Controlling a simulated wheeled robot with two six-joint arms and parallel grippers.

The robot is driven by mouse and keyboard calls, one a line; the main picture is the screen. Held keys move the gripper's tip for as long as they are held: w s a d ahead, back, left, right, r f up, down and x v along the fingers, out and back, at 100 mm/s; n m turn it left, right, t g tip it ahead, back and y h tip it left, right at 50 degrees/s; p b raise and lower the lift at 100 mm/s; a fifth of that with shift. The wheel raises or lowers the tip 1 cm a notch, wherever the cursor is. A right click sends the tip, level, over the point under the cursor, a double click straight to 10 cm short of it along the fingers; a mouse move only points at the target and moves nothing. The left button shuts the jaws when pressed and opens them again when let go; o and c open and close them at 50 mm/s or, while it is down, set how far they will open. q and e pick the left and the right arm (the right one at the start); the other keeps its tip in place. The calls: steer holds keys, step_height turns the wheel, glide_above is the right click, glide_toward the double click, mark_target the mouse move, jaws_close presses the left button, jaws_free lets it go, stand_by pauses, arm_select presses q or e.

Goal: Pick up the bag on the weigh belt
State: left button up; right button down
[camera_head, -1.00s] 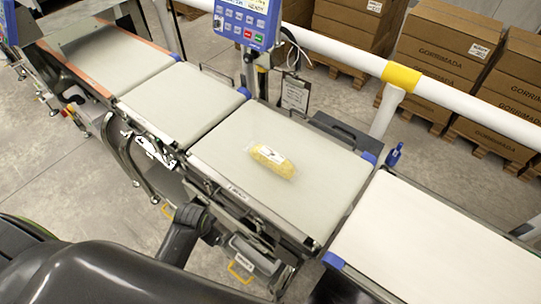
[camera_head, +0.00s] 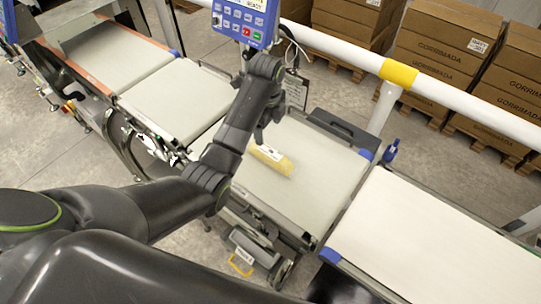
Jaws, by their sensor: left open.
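The bag (camera_head: 274,160) is a small yellow pouch with a white and dark label, lying flat on the weigh belt (camera_head: 315,190), toward its left side. My left arm reaches in from the lower left and bends down at the wrist over the belt. My left gripper (camera_head: 260,132) hangs just above and behind the bag in the picture, apart from it as far as I can see. It is open and empty; its fingers are small and partly hidden by the forearm. My right gripper is not in view.
A blue control panel (camera_head: 246,20) stands behind the weigh belt, close to my left wrist. A white guard rail (camera_head: 340,54) runs behind the line. Other belts lie left (camera_head: 180,100) and right (camera_head: 420,245), both empty. Cartons (camera_head: 440,60) on pallets stand beyond the rail.

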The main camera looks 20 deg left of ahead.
arm_select(q)
step_height(320, 180, up, 2)
steer(key=m, duration=0.1)
steer(key=b, duration=0.7)
glide_above(270, 152)
steer(key=f, duration=0.7)
steer(key=shift+s+d, duration=0.1)
steer(key=shift+d, duration=0.3)
step_height(270, 152, down, 3)
steer(key=shift+f, duration=0.2)
steer(key=shift+a+f+p, duration=0.2)
steer(key=shift+f+p, duration=0.2)
steer(key=shift+f, duration=1.25)
steer(key=shift+a+f+p, duration=0.15)
steer(key=shift+f+p, duration=0.25)
steer(key=shift+f, duration=1.2)
